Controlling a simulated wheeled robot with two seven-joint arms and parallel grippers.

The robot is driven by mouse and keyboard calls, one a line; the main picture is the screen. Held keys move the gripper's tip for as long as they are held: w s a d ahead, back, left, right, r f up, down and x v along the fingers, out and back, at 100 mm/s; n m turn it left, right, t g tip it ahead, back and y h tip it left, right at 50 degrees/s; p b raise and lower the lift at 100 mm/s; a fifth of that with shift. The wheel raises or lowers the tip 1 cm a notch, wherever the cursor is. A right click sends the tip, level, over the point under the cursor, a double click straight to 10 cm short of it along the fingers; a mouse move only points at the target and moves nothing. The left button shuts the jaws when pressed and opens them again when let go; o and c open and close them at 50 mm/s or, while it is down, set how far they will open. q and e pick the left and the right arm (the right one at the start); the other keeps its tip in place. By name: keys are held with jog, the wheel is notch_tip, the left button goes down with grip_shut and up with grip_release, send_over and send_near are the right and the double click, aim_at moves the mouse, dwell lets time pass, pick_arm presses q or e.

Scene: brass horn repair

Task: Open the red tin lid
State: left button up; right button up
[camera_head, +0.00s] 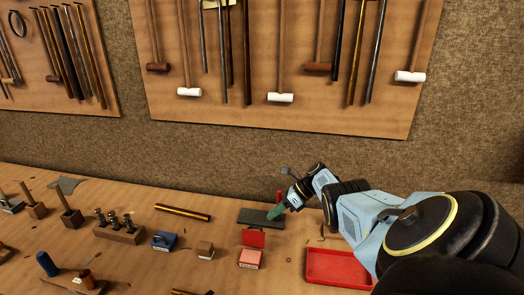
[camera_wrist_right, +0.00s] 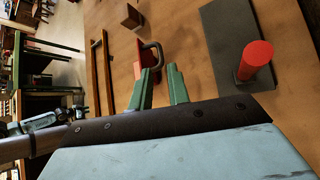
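The red tin (camera_head: 250,260) sits on the bench with a pale label on its front. Its red lid (camera_head: 253,238) stands up behind it, raised and roughly upright. In the right wrist view the lid (camera_wrist_right: 142,58) carries a grey loop handle (camera_wrist_right: 155,50) on the side towards my gripper. My right gripper (camera_head: 277,212), with green fingertips, is just behind and to the right of the lid. In the right wrist view its fingers (camera_wrist_right: 162,80) are apart with nothing between them, close to the handle; contact cannot be told.
A dark slab (camera_head: 250,214) lies behind the lid, with a red cylinder (camera_wrist_right: 255,58) on it. A red tray (camera_head: 338,268) is at right. A blue tin (camera_head: 163,241) and wooden block (camera_head: 205,250) stand left. A brass rod (camera_head: 183,212) lies further back.

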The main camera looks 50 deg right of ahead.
jog(key=shift+p+v, duration=0.3)
jog(key=shift+v, duration=1.75)
